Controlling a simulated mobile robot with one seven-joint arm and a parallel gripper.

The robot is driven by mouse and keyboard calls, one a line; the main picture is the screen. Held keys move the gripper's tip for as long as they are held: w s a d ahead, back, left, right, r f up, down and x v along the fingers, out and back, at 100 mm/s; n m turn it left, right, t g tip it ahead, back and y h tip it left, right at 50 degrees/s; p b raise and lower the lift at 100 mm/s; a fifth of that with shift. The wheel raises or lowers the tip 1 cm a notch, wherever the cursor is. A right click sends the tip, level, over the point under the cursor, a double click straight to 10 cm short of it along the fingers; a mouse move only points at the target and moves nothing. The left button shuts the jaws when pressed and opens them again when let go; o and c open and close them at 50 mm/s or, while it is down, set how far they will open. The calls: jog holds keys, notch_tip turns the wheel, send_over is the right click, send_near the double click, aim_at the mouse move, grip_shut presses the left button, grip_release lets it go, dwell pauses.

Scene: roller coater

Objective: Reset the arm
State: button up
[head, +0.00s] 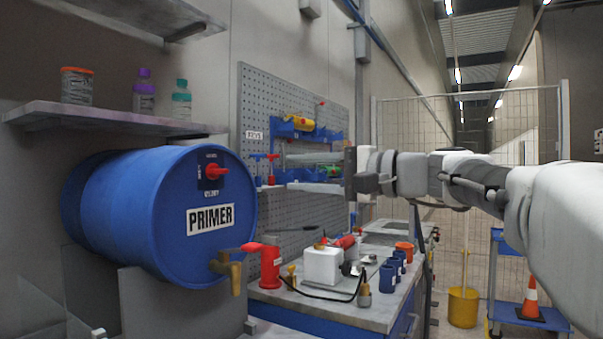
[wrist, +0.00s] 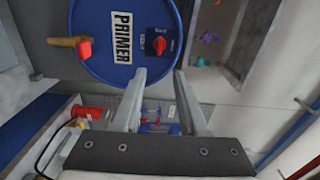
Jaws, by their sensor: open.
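My arm (head: 470,180) reaches in from the right in the head view, held about level above the workbench. My gripper (head: 312,172) points left, in front of the pegboard. In the wrist view my gripper (wrist: 160,85) shows two grey fingers apart with nothing held between them. Beyond the fingertips is the blue drum labelled PRIMER (wrist: 120,35), with a red knob and a brass tap. The same drum (head: 150,215) lies on its side at the left in the head view, apart from my gripper.
The workbench (head: 345,312) below holds a red can (head: 270,267), a white box (head: 322,265) and blue cups (head: 388,277). A shelf (head: 110,118) with bottles is above the drum. A yellow bucket (head: 463,307) and an orange cone (head: 531,300) stand at the right.

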dwell(0.4)
jog(key=s+d+f+n+g+h, duration=0.1)
jog(key=s+f+h, duration=0.35)
jog(key=f, duration=0.45)
jog(key=s+f+n+g+h, duration=0.1)
jog(key=s+f+h, duration=0.2)
jog(key=s+f, duration=0.45)
jog(key=s+d+f+n+g+h, duration=0.15)
jog(key=s+d+f+h, duration=0.25)
jog(key=s+d+f, duration=0.45)
jog(key=s+d+f+n+h, duration=0.25)
jog(key=s+f+h, duration=0.2)
jog(key=f, duration=0.65)
notch_tip(320, 180, up, 18)
jog(key=d+p, duration=0.1)
jog(key=p, duration=1.7)
jog(key=shift+s+r, duration=0.25)
jog(key=shift+s, duration=0.15)
jog(key=shift+o, duration=0.2)
jog(key=shift+d+f, duration=0.1)
